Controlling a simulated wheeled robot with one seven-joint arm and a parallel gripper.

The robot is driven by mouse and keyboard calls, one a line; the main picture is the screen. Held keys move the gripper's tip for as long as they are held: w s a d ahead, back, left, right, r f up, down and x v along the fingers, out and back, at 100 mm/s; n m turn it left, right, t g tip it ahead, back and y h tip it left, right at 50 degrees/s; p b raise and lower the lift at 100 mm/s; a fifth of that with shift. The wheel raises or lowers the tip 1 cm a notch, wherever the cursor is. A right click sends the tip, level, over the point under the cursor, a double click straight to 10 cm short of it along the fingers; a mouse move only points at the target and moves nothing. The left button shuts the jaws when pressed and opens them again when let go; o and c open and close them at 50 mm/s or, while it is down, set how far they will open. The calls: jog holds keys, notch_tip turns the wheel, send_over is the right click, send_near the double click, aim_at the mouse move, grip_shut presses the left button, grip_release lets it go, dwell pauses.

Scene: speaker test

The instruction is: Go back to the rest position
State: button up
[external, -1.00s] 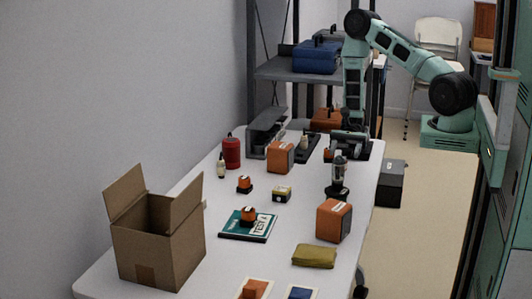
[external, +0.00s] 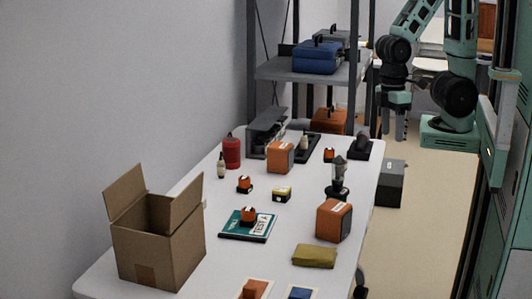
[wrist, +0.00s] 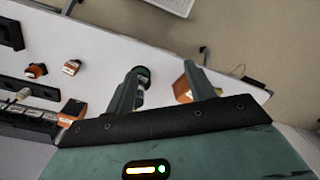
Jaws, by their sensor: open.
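My teal arm is folded over its base at the far right in the external view. My gripper (external: 393,134) points down beyond the right edge of the white table (external: 180,215), above the floor. It is open, and nothing shows between its fingers. In the wrist view the two fingers of my gripper (wrist: 164,76) stand apart, with the table top (wrist: 150,48) below or behind them. Near the table's far end stand a small orange and black item (external: 328,155) and a black device (external: 359,148); my gripper is clear of both.
An open cardboard box (external: 150,250) stands at the table's near left. Orange boxes (external: 334,221), a red canister (external: 231,153) and a teal book (external: 234,231) are spread over the table. A shelf (external: 275,70) stands behind it. A dark case (external: 391,185) is on the floor beside the table.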

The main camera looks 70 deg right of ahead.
jog(key=shift+a+r+n+t, duration=0.2)
jog(key=shift+r+n+t, duration=0.1)
